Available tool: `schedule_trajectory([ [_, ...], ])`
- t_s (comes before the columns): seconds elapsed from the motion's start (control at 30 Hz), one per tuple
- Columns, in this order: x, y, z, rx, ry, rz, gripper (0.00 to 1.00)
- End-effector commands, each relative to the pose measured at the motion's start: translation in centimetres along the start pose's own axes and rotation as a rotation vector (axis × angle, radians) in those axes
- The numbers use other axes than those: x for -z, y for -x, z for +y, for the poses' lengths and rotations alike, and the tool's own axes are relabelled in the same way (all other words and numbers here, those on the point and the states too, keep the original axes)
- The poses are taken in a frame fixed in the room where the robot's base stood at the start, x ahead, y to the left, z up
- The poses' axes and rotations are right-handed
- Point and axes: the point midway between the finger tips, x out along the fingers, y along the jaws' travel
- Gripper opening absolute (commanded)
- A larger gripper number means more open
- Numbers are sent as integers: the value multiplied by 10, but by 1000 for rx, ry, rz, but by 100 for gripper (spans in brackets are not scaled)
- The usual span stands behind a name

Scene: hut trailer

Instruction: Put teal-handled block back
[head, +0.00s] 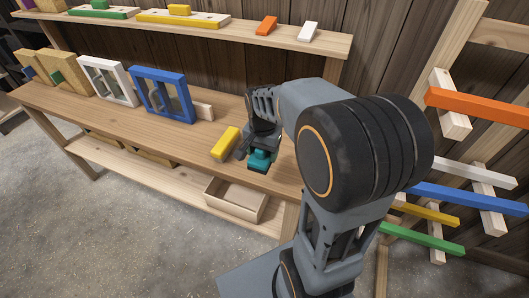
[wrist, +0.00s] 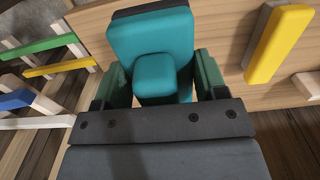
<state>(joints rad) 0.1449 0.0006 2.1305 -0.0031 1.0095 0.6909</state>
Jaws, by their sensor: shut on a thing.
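In the head view the block (head: 260,161) shows below my gripper (head: 262,142), over the front part of the wooden bench top (head: 120,110). My gripper is shut on the block's handle. I cannot tell whether the block touches the bench. The arm hides part of the bench behind it.
A yellow block (head: 226,143) lies on the bench just left of my gripper. A blue frame (head: 162,94) and a white frame (head: 108,80) stand farther left. An open wooden box (head: 236,199) sits on the low shelf. A rack with colored bars (head: 465,195) stands at right.

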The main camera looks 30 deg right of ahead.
Motion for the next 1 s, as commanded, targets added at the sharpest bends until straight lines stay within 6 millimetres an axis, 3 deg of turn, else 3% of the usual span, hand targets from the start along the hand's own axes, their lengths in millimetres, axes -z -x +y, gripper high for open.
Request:
schedule_trajectory([
  [0.1, 29, -12, -7, -3, -2, -3, 47],
  [0.4, 60, -56, -18, -1, 4, -1, 47],
  [0.73, 70, -70, -21, -1, 5, 0, 47],
  [1.0, 71, -101, -21, -1, 6, -1, 47],
])
